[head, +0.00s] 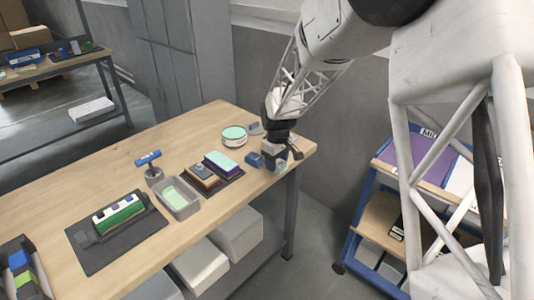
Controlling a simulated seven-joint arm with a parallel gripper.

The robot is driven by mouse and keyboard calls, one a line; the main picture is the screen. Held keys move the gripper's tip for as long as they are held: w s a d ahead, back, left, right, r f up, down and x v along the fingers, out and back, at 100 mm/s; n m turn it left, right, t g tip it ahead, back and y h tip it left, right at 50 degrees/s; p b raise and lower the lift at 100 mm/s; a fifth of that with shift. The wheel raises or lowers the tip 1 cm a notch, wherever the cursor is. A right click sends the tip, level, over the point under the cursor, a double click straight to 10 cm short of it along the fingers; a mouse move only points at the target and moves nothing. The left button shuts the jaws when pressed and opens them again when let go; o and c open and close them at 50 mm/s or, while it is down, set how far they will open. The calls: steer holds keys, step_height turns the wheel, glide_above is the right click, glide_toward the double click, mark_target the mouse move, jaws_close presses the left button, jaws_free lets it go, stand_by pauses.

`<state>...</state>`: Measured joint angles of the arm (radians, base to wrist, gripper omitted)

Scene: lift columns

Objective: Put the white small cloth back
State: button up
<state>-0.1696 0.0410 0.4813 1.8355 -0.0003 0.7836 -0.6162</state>
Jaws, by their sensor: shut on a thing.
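My gripper (281,157) is low over the right end of the wooden table (140,240), near its corner. It is shut on a small pale thing (281,168), of which only a little shows below the dark fingers. I cannot tell for sure whether this is the white small cloth. It is also unclear whether the pale thing touches the tabletop. No other plainly white cloth shows on this table.
A blue object (255,160) lies just left of my gripper. A round tin (234,141), a dark tray with blocks (233,178), a grey bin (181,209) and a blue-topped tool (149,160) stand further left. A blue-framed cart (352,222) stands right.

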steer(key=shift+w, duration=0.15)
steer(key=w+a, duration=0.1)
steer(key=w, duration=0.4)
steer(key=w+f, duration=0.1)
steer(key=w, duration=0.4)
steer(key=w+a, duration=0.1)
steer(key=w, duration=0.4)
steer(key=shift+w+a+f, duration=0.2)
steer(key=shift+w+a, duration=0.05)
steer(key=shift+a, duration=0.1)
steer(key=shift+f, duration=1.8)
steer(key=shift+f, duration=0.15)
steer(key=o, duration=0.9)
